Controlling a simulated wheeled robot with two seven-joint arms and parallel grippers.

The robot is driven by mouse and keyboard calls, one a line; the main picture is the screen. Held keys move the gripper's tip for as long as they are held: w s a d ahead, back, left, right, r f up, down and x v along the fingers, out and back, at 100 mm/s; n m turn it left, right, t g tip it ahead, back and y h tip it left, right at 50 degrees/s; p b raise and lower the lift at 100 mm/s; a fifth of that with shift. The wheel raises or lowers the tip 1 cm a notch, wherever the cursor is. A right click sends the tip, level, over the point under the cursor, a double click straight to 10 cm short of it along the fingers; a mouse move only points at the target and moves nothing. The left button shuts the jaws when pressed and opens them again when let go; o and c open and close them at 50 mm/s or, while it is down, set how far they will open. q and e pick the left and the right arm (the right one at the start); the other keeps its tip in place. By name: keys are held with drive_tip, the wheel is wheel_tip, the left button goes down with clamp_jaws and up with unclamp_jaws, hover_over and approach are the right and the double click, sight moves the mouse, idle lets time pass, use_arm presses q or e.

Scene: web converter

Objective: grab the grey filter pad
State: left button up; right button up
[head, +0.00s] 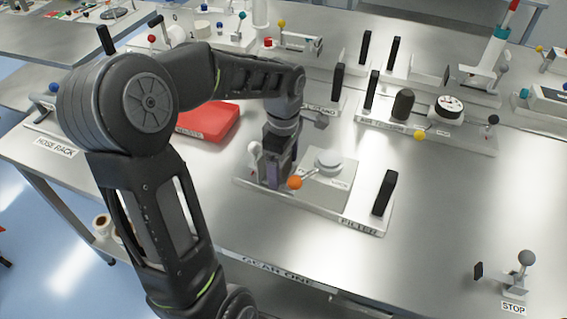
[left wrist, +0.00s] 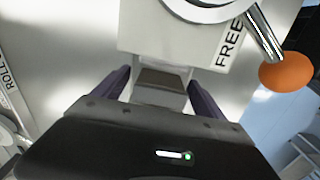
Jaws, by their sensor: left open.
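My left gripper (head: 272,178) points down at the left side of the filter station (head: 362,222), whose front edge is labelled FILTER. In the left wrist view its two dark purple fingers (left wrist: 160,88) stand apart. A small grey-brown block (left wrist: 161,79), which looks like the filter pad, shows between them, just in front of a pale housing (left wrist: 150,42). I cannot tell whether the fingers touch it. In the head view the gripper hides the pad. A lever with an orange ball (head: 295,183) sits close beside the gripper; the ball also shows in the left wrist view (left wrist: 287,71).
A round grey knob (head: 328,160) tops the housing, and a black upright handle (head: 384,192) stands at the station's right. A red tray (head: 210,122) lies behind my left arm. A STOP post (head: 520,275) is at front right. The bench between them is clear.

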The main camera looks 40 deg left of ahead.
idle(0.6)
use_arm(q)
drive_tip(key=c, duration=1.4)
wheel_tip(320, 180, up, 10)
drive_tip(key=shift+f+b, duration=0.1)
drive_tip(key=shift+b, duration=0.55)
